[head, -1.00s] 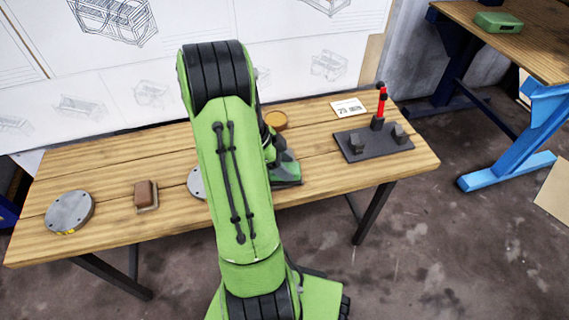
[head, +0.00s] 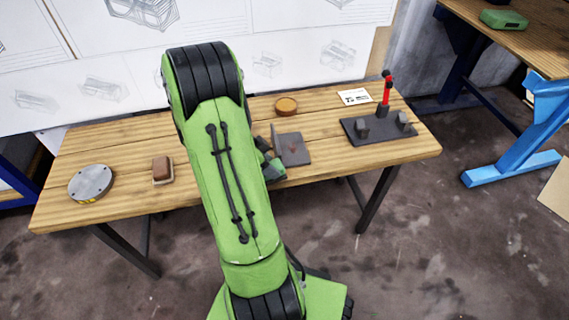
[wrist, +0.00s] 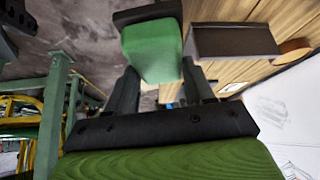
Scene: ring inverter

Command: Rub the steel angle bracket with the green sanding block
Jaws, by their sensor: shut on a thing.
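The steel angle bracket (head: 294,150) stands on the wooden bench just right of my arm in the head view. It is grey, with an upright plate at its left and a small reddish-brown patch on its flat part. My gripper (wrist: 160,88) is shut on the green sanding block (wrist: 152,52), which has a dark layer at its outer end. In the head view the block (head: 274,169) is at the bracket's near left side, partly hidden by my arm. The bracket also shows close beside the block in the wrist view (wrist: 232,41). I cannot tell whether they touch.
A black fixture plate (head: 379,138) with a red-handled clamp stands at the bench's right. An orange-brown round tin (head: 286,105) and a white card (head: 355,96) lie behind. A brown block (head: 162,169) and a metal disc (head: 91,184) are at the left.

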